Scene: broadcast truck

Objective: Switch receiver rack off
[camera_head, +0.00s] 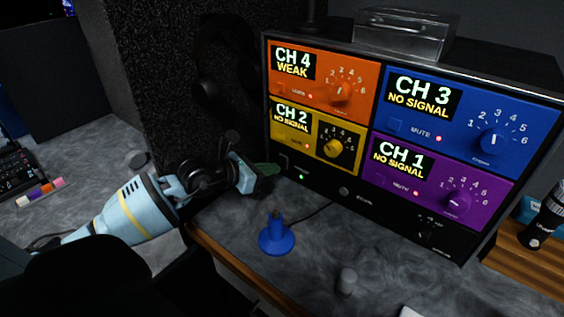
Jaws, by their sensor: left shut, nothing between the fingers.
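The receiver rack (355,197) is a black box on the grey desk with four coloured panels: orange CH 4 reading WEAK, and yellow CH 2, blue CH 3 and purple CH 1 reading NO SIGNAL. Each panel has a dial and a small red light by MUTE. A green light (301,177) glows on the lower left of its front. A small dark switch-like part (284,161) is just left of that light, partly hard to make out. My left gripper (266,172) is shut and empty, close to this lower left corner; contact cannot be told. My right gripper is out of view.
A blue cone-shaped stand (276,238) and a small grey knob (347,280) are on the desk before the rack. A dark bottle (546,220) is at right.

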